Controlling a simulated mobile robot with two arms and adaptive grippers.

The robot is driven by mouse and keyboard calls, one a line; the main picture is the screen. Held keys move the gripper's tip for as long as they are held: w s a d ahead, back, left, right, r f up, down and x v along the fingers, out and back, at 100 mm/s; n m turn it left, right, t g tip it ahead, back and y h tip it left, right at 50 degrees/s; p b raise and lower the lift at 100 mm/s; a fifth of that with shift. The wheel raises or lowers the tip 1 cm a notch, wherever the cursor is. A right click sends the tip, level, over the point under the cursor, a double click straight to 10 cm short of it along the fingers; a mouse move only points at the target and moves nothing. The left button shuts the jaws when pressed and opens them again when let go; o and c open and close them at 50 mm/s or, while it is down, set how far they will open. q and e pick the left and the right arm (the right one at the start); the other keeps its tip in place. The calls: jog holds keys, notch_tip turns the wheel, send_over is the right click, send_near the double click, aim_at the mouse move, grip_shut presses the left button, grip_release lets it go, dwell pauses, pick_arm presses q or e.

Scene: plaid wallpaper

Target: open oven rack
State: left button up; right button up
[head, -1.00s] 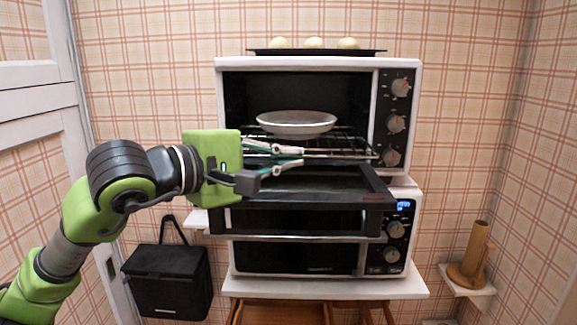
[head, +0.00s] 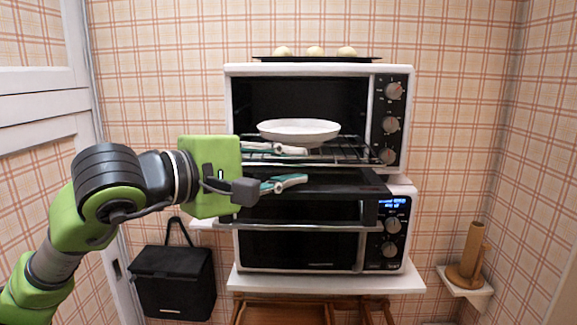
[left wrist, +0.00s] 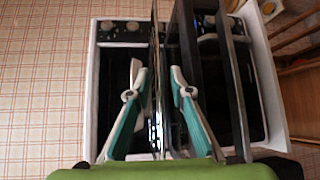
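The upper oven (head: 407,110) stands open, its dark door (head: 340,182) folded down at the front. Inside is a wire oven rack (head: 350,153) with a white plate (head: 299,130) on it. My left gripper (head: 306,165) is at the left front of the rack, one finger above the rack's level and one below. In the left wrist view the fingers (left wrist: 158,85) stand apart, with the rack (left wrist: 156,110) seen nearly edge-on between them. The left finger is close to the rack; contact is unclear. My right gripper is not in view.
A second oven (head: 300,252) sits directly below. A dark tray (head: 318,59) with pale round buns lies on top. A black bag (head: 173,280) hangs at lower left, and a wooden holder (head: 470,255) stands on a small shelf at right.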

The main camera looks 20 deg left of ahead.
pick_arm(q)
jog(key=shift+s+a, duration=0.1)
jog(key=shift+s+a+r, duration=0.1)
jog(key=shift+s, duration=0.15)
jog(key=v, duration=1.1)
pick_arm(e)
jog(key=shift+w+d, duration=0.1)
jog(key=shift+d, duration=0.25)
pick_arm(q)
jog(key=shift+s, duration=0.1)
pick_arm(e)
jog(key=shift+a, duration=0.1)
